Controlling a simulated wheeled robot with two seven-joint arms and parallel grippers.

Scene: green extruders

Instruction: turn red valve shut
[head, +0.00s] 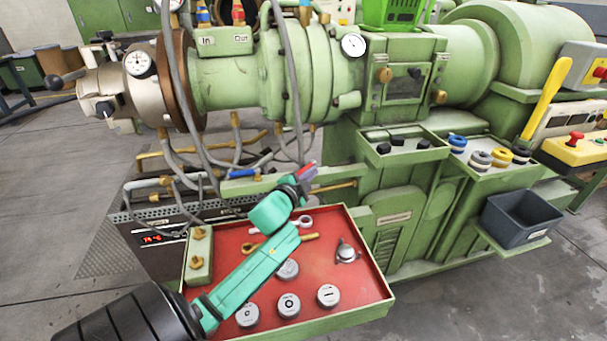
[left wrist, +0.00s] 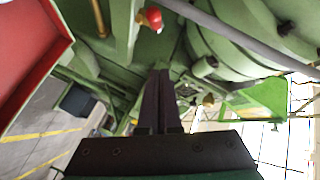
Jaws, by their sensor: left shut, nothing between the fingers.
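A red handle (head: 303,168) shows under the machine's barrel in the head view, beside brass pipe fittings. My left gripper (head: 306,174) is right at it and partly covers it, so I cannot tell whether they touch. In the left wrist view, a small rounded red part (left wrist: 152,17) sits at the top, beyond and to the left of the fingertips. The left gripper's dark fingers (left wrist: 160,75) are closed together with nothing between them. A blue handle (head: 241,173) sits on similar fittings further left. My right gripper is not in view.
A red-lined tray (head: 367,292) with several round grey parts lies below my left arm. Grey hoses hang from the barrel beside the gripper. A red-topped fitting (head: 237,12) stands above the "Out" label. A dark bin (head: 520,217) is at the right.

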